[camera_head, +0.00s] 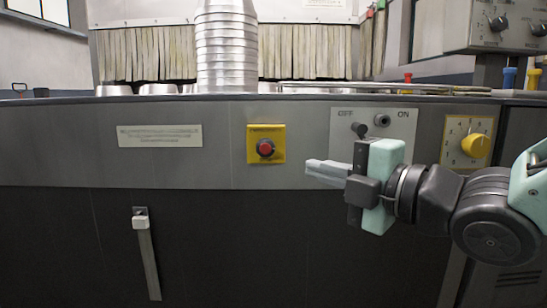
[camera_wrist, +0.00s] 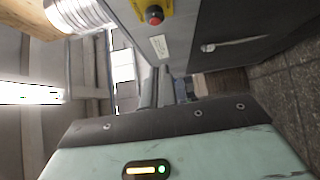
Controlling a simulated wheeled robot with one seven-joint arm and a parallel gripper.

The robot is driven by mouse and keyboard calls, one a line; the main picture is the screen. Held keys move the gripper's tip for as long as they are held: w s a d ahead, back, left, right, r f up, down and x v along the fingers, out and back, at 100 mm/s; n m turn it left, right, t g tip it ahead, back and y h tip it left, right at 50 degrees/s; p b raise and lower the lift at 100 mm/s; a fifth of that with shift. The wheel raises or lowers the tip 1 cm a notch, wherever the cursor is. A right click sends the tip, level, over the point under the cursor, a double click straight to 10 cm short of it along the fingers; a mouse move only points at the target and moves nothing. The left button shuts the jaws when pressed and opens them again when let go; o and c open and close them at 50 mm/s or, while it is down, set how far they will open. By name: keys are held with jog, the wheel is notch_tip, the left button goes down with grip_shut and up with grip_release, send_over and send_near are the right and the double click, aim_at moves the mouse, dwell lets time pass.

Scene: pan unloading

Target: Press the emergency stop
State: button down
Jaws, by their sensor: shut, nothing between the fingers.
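The emergency stop is a red button (camera_head: 266,147) on a yellow plate (camera_head: 253,154), set in the grey front panel of the machine. It also shows at the top of the wrist view as a red button (camera_wrist: 154,14) on its yellow plate. My gripper (camera_head: 309,168) is in front of the panel, to the right of the button and slightly lower in the head view. Its fingers are shut with nothing between them and point left. The fingertips appear apart from the button. In the wrist view the closed fingers (camera_wrist: 155,88) reach up the middle of the picture, below the button.
An OFF/ON switch plate (camera_head: 345,122) is partly behind my gripper. A yellow knob (camera_head: 475,146) is further right. A white-tipped lever (camera_head: 141,222) hangs low on the left. A stack of metal pans (camera_head: 226,45) stands on top of the machine. The panel left of the button is flat.

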jog(key=p+x, duration=0.2)
jog(key=p, duration=0.2)
jog(key=p+x, duration=0.2)
jog(key=p, duration=0.2)
jog(key=shift+w+a+r+p, duration=0.25)
jog(key=shift+p, duration=0.15)
jog(key=p, duration=0.3)
jog(key=shift+w+a, duration=0.1)
jog(key=shift+a, duration=0.05)
jog(key=p, duration=0.6)
send_near(260, 150)
jog(key=shift+x, duration=2.8)
jog(key=shift+a+r, duration=0.1)
